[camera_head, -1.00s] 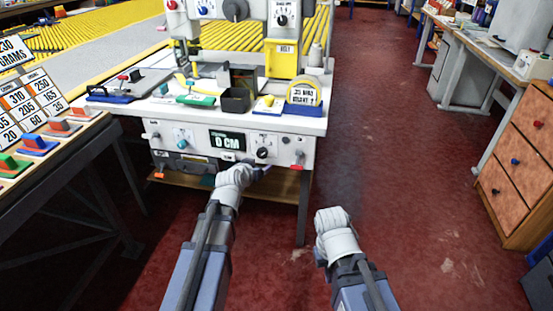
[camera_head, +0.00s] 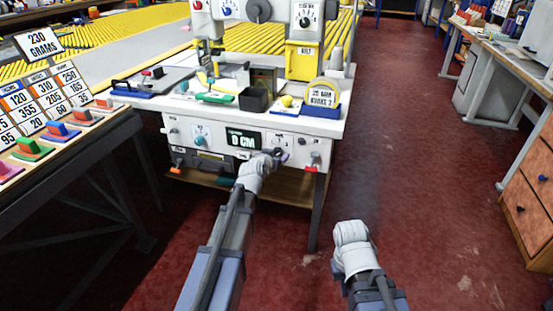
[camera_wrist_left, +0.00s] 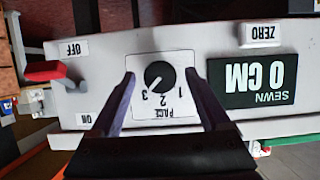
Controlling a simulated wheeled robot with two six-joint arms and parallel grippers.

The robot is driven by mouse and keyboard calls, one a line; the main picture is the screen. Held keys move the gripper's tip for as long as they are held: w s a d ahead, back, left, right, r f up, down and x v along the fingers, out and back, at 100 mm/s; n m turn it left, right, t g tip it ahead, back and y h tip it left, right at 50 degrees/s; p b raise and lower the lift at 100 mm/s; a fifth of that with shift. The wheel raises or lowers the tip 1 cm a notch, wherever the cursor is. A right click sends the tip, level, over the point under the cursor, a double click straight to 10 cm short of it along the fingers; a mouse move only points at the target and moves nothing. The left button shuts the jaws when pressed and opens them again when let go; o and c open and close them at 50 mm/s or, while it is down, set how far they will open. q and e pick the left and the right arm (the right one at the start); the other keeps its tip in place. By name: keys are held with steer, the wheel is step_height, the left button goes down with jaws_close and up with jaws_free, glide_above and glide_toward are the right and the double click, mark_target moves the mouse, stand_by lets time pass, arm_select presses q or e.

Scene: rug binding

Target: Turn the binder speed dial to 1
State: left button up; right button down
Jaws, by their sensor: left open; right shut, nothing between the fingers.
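The pace dial (camera_wrist_left: 159,75) is a round black knob on a white plate marked PACE, with 1, 2 and 3, upside down in the left wrist view. Its small white mark seems to point toward the 3. My left gripper (camera_wrist_left: 160,74) is open, its two fingers on either side of the knob; I cannot tell whether they touch it. In the head view my left gripper (camera_head: 281,157) is at the binder's front panel and covers the knob. My right gripper (camera_head: 352,234) is held low over the floor, away from the machine, its fingers hardly visible.
Beside the dial are the 0 CM display (camera_wrist_left: 252,82), the ZERO label (camera_wrist_left: 262,34) and a red OFF/ON lever (camera_wrist_left: 45,71). Another black dial (camera_head: 303,19) is higher on the machine. A sample table (camera_head: 70,155) stands left.

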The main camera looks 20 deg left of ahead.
arm_select(q)
steer(key=shift+x, duration=0.75)
steer(key=shift+c, duration=0.3)
jaws_close()
